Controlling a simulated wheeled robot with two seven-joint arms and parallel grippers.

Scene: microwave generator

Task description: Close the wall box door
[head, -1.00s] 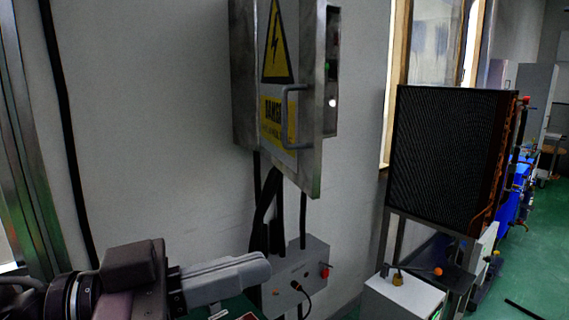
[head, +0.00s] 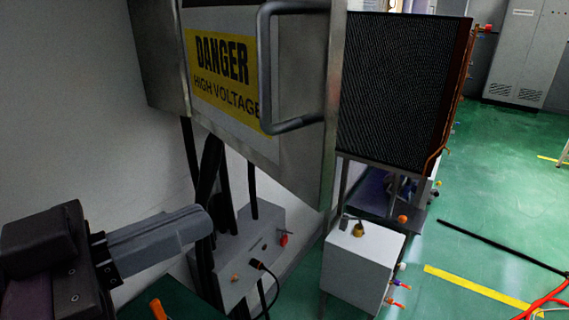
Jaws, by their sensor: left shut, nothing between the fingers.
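The wall box door (head: 300,150) is a grey metal panel with a yellow "DANGER HIGH VOLTAGE" label and a U-shaped handle (head: 266,70). It stands swung out from the wall box body (head: 155,55) at the upper left; the top of both is cut off. My left gripper (head: 203,222) comes in from the lower left, shut and empty, below and to the left of the door and apart from it. My right gripper is not in view.
Black cables (head: 208,185) hang under the box to a grey control unit (head: 245,255) with knobs. A white box (head: 362,265) and a dark radiator panel (head: 400,90) stand to the right. Green floor (head: 500,210) is mostly clear, with a black rod (head: 495,244).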

